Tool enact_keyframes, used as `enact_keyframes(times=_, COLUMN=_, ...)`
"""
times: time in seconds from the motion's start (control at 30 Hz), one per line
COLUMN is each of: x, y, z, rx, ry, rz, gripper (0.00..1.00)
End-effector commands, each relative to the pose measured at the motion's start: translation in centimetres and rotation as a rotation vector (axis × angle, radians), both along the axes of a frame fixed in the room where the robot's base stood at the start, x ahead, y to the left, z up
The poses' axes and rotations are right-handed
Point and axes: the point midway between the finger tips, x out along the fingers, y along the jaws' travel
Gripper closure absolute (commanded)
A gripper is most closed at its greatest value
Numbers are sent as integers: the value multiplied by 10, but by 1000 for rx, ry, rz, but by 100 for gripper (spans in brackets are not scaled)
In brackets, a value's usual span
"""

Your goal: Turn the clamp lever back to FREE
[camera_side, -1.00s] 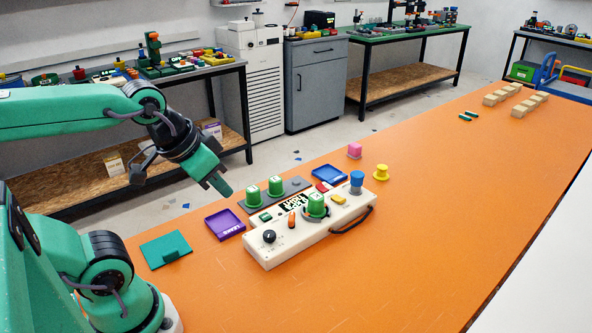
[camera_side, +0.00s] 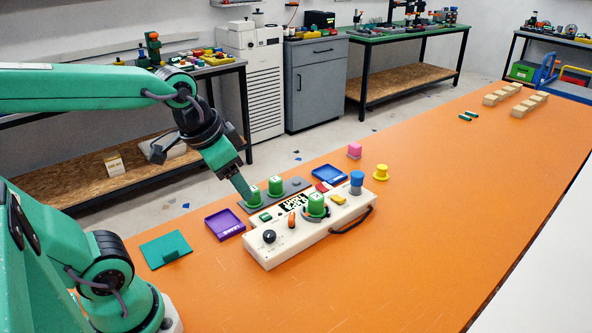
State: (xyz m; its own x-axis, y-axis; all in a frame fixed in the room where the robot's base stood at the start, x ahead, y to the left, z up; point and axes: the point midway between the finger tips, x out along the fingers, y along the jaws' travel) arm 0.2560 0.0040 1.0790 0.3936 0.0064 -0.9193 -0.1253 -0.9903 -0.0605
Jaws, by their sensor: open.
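A cream console box (camera_side: 283,250) lies on the orange table. A small orange lever (camera_side: 291,219) stands up on its top, between a black knob (camera_side: 269,236) and a green cylinder (camera_side: 316,204) seated in a ring; I take it for the clamp lever, but its labels are too small to read. My gripper (camera_side: 243,188) is open and points down behind the console, left of the lever. Its tip is close to the left one of two green cylinders (camera_side: 254,194) on a grey plate; I cannot tell whether they touch.
A purple tray (camera_side: 225,224) and a green plate (camera_side: 166,250) lie left of the console. A blue tray (camera_side: 330,174), pink block (camera_side: 354,150) and yellow knob piece (camera_side: 381,172) are behind and right.

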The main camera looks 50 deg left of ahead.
Motion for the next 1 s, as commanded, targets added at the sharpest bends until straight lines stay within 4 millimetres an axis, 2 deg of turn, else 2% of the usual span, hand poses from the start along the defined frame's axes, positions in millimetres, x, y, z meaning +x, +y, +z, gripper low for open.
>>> enact_keyframes(times=0.47, x=73, y=12, z=-25, rx=91, ry=183, rz=-265, gripper=40)
enact_keyframes(times=0.8, x=122, y=24, z=-64, rx=121, ry=305, rz=-466, gripper=40)
enact_keyframes(times=1.0, x=145, y=30, z=-89, rx=125, ry=362, rz=-574, gripper=40)
